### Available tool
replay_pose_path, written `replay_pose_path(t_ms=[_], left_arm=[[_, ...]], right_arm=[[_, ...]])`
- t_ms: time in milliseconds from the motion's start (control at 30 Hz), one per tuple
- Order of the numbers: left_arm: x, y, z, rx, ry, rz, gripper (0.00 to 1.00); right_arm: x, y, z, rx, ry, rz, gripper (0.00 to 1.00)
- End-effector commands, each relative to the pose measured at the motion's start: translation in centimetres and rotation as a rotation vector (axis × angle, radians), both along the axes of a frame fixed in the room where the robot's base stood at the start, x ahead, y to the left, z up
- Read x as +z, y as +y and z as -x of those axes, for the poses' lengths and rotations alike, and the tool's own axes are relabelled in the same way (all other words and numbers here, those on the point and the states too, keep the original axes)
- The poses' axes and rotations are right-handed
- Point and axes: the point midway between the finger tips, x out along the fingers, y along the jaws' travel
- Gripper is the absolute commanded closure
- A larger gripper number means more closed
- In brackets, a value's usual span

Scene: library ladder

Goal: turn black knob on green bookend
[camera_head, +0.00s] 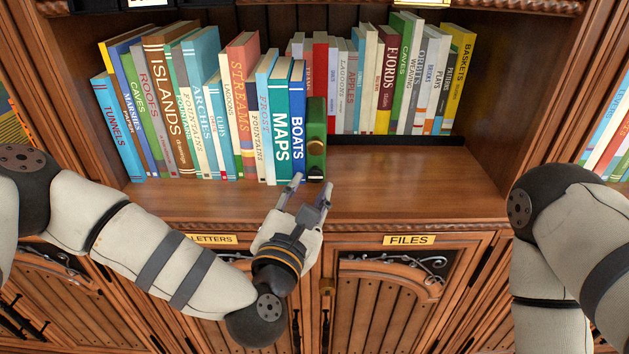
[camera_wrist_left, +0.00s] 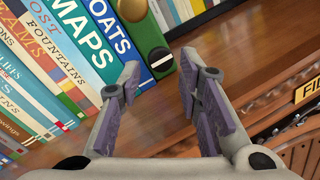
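The green bookend (camera_head: 316,115) stands upright at the right end of the front row of books, against the blue BOATS book (camera_head: 298,125). In the left wrist view, the bookend (camera_wrist_left: 147,38) carries a black knob (camera_wrist_left: 160,59) with a white line on it, low on its face, and a round brass knob (camera_wrist_left: 132,9) above. My left gripper (camera_head: 311,188) is open and empty, in front of the bookend's lower end. In the wrist view its fingers (camera_wrist_left: 160,68) are spread to either side of the black knob, with no clear contact. My right gripper is outside the views.
Books fill the shelf left of the bookend, and a second row stands farther back. The shelf board (camera_head: 410,185) is bare to the right of the bookend. Below are cabinet doors with LETTERS (camera_head: 212,239) and FILES (camera_head: 409,240) labels. My right arm is at the right.

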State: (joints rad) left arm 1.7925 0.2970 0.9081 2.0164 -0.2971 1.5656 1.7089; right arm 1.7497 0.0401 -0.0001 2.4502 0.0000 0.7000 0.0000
Motion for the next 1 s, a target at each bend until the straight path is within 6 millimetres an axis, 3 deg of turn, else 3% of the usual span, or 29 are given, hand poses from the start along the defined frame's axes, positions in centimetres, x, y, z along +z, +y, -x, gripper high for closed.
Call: replay_pose_path(t_ms=[200, 467, 633, 1000], left_arm=[[-0.1, -0.7, -2.8, -0.001, 0.002, -0.002, 0.68], [-0.1, -0.8, -3.0, -0.001, 0.001, -0.002, 0.68], [-0.1, -0.8, -3.0, -0.001, 0.001, -0.002, 1.00], [0.2, -0.7, -3.0, -0.002, -0.002, -0.050, 1.00]], right_arm=[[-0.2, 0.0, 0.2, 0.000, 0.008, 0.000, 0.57], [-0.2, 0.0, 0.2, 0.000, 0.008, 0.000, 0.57], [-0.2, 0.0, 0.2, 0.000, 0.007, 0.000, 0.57], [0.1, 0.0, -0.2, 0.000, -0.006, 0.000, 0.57]])
